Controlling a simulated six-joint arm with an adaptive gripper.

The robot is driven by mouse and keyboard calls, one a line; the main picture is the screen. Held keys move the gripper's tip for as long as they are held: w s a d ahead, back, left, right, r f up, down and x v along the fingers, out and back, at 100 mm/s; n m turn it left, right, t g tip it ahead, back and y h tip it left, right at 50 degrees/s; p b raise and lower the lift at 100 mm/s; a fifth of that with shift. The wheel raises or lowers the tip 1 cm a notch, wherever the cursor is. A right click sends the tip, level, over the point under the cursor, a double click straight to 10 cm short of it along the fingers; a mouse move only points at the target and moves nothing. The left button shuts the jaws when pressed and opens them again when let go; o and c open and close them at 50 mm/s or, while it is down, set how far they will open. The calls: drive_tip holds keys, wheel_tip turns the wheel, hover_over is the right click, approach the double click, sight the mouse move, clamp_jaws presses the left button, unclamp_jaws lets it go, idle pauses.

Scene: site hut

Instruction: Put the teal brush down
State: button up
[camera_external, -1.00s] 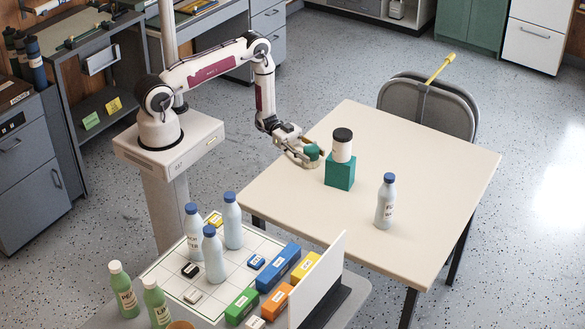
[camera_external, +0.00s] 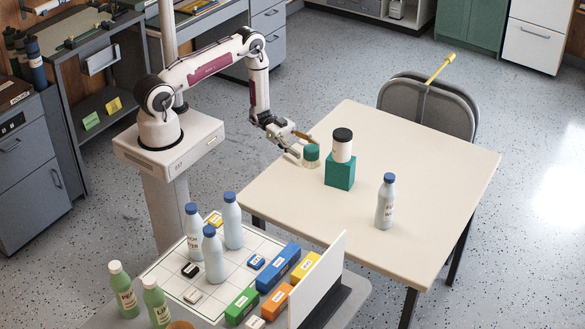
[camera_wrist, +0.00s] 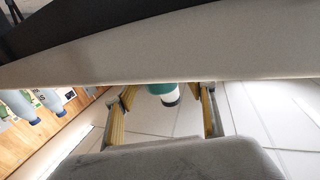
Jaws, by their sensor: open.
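The teal brush (camera_external: 311,154) stands upright on the beige table (camera_external: 400,170) near its left edge, with a teal upper part and a paler lower part. My gripper (camera_external: 304,146) is open just to the left of the brush, and its fingers look clear of it or nearly so; I cannot tell if one touches. In the wrist view my open gripper (camera_wrist: 163,108) shows two yellowish fingers. A teal thing with a white band and dark end shows between them; I cannot tell whether it is the brush.
A teal block (camera_external: 340,172) with a black-lidded white jar (camera_external: 342,150) on it stands right of the brush. A blue-capped bottle (camera_external: 386,203) stands farther right. The table's middle and right are mostly clear. A grey chair (camera_external: 425,105) is behind.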

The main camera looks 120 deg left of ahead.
drive_tip(key=shift+v, duration=4.1)
